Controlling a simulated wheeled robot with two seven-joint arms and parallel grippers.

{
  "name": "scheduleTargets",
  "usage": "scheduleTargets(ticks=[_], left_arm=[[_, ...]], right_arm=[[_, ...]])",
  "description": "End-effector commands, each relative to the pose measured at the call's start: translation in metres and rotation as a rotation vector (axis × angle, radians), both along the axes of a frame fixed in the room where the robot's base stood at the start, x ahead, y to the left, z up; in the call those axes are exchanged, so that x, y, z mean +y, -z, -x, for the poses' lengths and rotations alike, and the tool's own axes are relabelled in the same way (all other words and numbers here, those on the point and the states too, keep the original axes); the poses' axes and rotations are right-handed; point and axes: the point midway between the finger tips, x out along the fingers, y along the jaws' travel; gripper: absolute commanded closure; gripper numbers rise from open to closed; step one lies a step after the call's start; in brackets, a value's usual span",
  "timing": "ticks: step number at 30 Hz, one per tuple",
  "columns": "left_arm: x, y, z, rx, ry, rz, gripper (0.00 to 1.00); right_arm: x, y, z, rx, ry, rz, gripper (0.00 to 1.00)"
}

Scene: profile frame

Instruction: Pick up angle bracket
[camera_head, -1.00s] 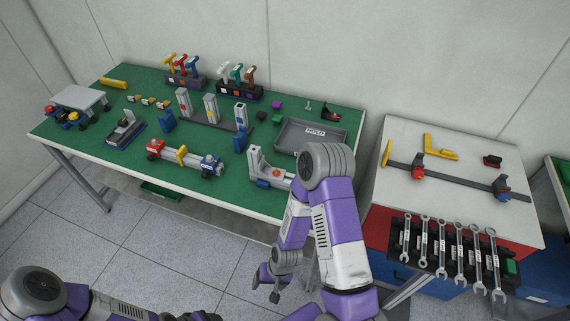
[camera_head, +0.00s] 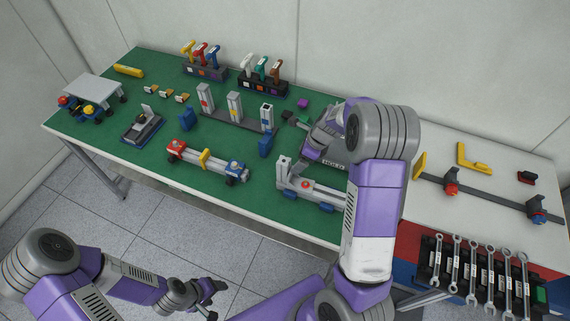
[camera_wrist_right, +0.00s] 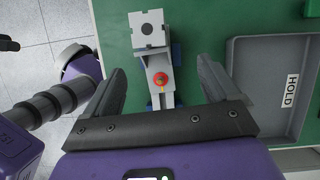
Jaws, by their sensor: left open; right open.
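I cannot tell for certain which piece is the angle bracket. Two upright blue angled pieces, one left (camera_head: 187,119) and one right (camera_head: 265,145), stand on the green table. My right gripper (camera_wrist_right: 164,82) is open and empty above the table. In the right wrist view its fingers are either side of a grey fixture with a red knob (camera_wrist_right: 160,80) and a square-topped post (camera_wrist_right: 149,29); it seems to be above them. The fixture also shows in the head view (camera_head: 318,193). My right arm hides part of the table there. My left gripper (camera_head: 212,297) is open and empty above the floor.
A grey HOLD tray (camera_wrist_right: 238,72) lies right of the fixture. A clamped profile assembly (camera_head: 205,160), upright profiles (camera_head: 234,105) and tool racks (camera_head: 262,87) occupy the green table.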

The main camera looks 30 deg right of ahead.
Motion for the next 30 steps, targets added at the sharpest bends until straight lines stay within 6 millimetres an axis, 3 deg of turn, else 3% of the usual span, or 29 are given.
scheduleTargets(ticks=[11, 19, 26, 30], left_arm=[[0.0, 0.006, 0.002, 0.004, 0.0, 0.001, 0.38], [0.0, 0.014, 0.002, 0.003, 0.0, 0.001, 0.38], [0.0, 0.014, 0.002, 0.003, 0.0, 0.001, 0.38], [0.0, 0.014, 0.002, 0.003, 0.0, 0.001, 0.38]], right_arm=[[0.01, 0.032, -0.004, 0.003, -0.001, 0.0, 0.11], [0.023, 0.069, -0.009, 0.004, -0.002, 0.0, 0.11], [0.024, 0.071, -0.011, 0.001, -0.002, 0.002, 0.11], [0.025, 0.071, -0.011, 0.001, -0.002, 0.002, 0.28]])
